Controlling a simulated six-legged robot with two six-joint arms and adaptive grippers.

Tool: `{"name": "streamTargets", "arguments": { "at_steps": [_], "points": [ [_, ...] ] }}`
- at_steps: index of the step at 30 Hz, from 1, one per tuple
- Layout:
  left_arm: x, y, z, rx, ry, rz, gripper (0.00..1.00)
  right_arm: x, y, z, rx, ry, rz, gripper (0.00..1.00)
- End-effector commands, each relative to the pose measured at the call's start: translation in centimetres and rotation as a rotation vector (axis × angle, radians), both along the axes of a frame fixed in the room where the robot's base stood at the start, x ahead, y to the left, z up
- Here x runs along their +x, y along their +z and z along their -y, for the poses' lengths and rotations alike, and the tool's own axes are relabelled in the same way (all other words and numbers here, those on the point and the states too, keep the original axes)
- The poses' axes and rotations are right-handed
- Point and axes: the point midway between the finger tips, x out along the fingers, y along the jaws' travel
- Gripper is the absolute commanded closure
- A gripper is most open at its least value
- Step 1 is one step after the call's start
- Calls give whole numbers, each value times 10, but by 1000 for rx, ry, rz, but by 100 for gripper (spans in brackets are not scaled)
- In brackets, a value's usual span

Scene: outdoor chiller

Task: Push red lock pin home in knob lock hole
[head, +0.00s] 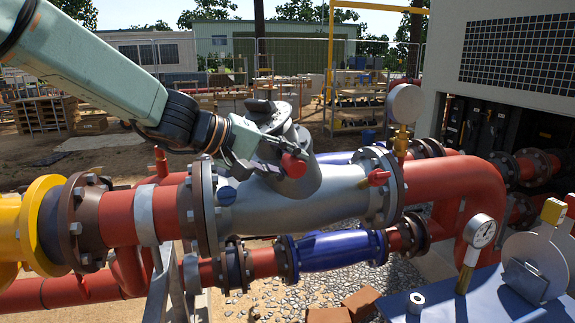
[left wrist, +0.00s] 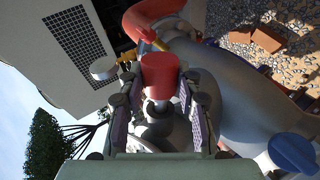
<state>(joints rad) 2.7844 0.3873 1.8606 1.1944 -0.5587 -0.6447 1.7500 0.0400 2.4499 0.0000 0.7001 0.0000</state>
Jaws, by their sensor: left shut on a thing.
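The red lock pin (head: 293,166) shows its red head at the side of the grey knob housing (head: 305,182) on top of the large grey valve body (head: 285,200). My left gripper (head: 268,158) reaches in from the left and is shut on the pin. In the left wrist view the red head (left wrist: 160,73) stands between the two fingers (left wrist: 155,112), with grey metal below it. The lock hole is hidden, so I cannot tell how deep the pin sits. My right gripper is not in view.
A blue round cap (head: 227,192) sits on the valve body, and a small red handle (head: 377,177) is to its right. A gauge (head: 405,103) stands above the right flange. A lower blue pipe (head: 335,250) runs underneath. A blue table (head: 455,305) is at bottom right.

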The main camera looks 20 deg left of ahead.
Motion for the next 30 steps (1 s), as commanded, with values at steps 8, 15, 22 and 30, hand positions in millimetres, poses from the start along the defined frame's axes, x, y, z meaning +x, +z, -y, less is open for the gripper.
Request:
{"name": "streamTargets", "arguments": {
  "at_steps": [8,15,22,30],
  "points": [
    [5,3,-3,-1,0,1,100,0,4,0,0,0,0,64],
    [9,4,-7,-1,0,1,100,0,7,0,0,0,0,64],
    [14,5,-11,-1,1,1,100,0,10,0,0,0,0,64],
    [16,5,-13,0,1,0,100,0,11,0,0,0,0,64]
  ]
}}
